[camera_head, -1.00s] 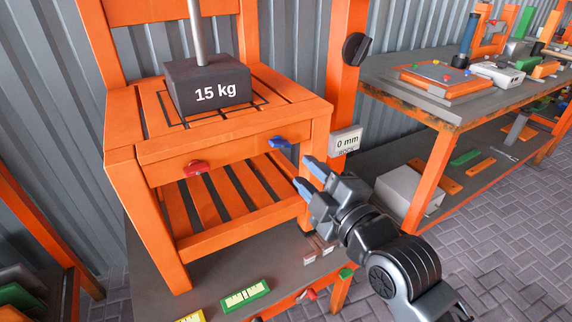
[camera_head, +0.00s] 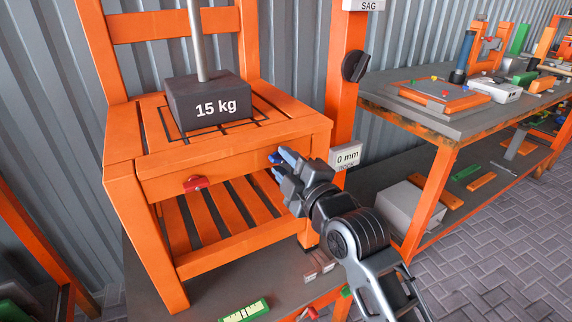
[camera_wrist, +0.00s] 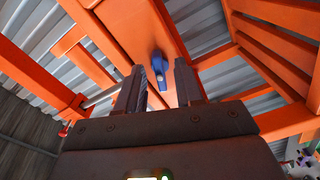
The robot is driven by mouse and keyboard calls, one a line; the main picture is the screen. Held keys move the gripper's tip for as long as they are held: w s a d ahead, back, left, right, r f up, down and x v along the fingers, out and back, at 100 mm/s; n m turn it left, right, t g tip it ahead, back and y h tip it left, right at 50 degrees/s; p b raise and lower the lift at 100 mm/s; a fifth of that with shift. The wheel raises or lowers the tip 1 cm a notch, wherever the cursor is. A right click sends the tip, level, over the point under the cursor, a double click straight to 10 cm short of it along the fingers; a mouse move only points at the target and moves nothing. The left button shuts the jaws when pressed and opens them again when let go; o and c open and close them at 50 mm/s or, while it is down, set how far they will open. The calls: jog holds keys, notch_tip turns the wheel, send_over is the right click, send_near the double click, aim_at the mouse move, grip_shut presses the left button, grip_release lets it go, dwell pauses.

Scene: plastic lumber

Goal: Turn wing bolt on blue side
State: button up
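The blue wing bolt (camera_head: 275,157) is on the front rail of the orange chair (camera_head: 235,155), at its right end. In the head view my gripper (camera_head: 283,162) is right at the bolt and hides most of it. In the wrist view the blue wing bolt (camera_wrist: 159,64) shows just beyond the tips, in the gap between the fingers. My gripper (camera_wrist: 160,72) is open, with a clear gap between its two fingers. I see no clear contact. A red wing bolt (camera_head: 196,183) is on the same rail, further left.
A dark 15 kg weight (camera_head: 208,99) stands on the chair seat around a metal rod (camera_head: 196,40). An orange post with a "0 mm" sign (camera_head: 346,156) is close right of my gripper. A workbench (camera_head: 420,120) with parts stands at the right.

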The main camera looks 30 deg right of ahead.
jog(key=shift+c, duration=0.2)
grip_shut()
